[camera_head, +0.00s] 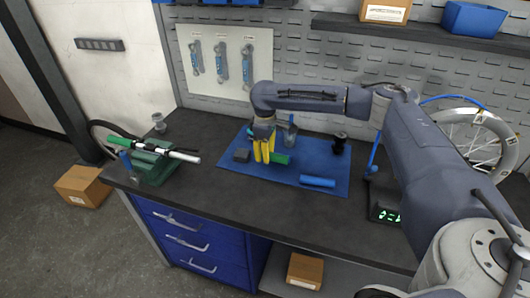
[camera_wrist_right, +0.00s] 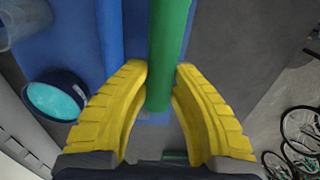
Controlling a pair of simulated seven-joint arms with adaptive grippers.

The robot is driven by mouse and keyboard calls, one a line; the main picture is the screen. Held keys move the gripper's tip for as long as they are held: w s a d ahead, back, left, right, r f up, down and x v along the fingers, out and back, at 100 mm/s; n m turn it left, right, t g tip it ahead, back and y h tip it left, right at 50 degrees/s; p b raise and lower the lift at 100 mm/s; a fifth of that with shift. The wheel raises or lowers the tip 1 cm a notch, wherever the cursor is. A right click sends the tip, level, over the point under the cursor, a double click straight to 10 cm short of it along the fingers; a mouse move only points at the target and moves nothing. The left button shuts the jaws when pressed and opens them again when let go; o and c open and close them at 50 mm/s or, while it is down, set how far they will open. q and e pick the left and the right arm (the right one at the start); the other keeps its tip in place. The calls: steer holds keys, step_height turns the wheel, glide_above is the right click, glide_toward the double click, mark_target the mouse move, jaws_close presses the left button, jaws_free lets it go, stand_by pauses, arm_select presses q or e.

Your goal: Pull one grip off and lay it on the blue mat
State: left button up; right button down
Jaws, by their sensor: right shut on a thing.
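My right gripper (camera_head: 264,152) with yellow fingers is over the blue mat (camera_head: 330,167), shut on a green grip (camera_head: 282,159). In the right wrist view the green grip (camera_wrist_right: 170,50) runs up from between the yellow fingertips (camera_wrist_right: 160,85). I cannot tell whether the grip touches the mat or hangs just above it. The handlebar (camera_head: 187,157) lies in a green stand (camera_head: 150,170) at the left of the bench. Its left end carries another green grip (camera_head: 119,142); its right end is white with no green grip. My left gripper is not in view.
On the mat are a blue cylinder (camera_head: 318,181), a dark grey block (camera_head: 241,155), a clear cup (camera_head: 290,136) and a black item (camera_head: 339,144). A small glass (camera_head: 159,124) stands behind the handlebar. A lit digital display (camera_head: 388,215) sits at the right. The bench front is clear.

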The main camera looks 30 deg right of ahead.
mark_target(265, 170)
steer(key=shift+f, duration=2.2)
steer(key=shift+f, duration=0.75)
stand_by(0.5)
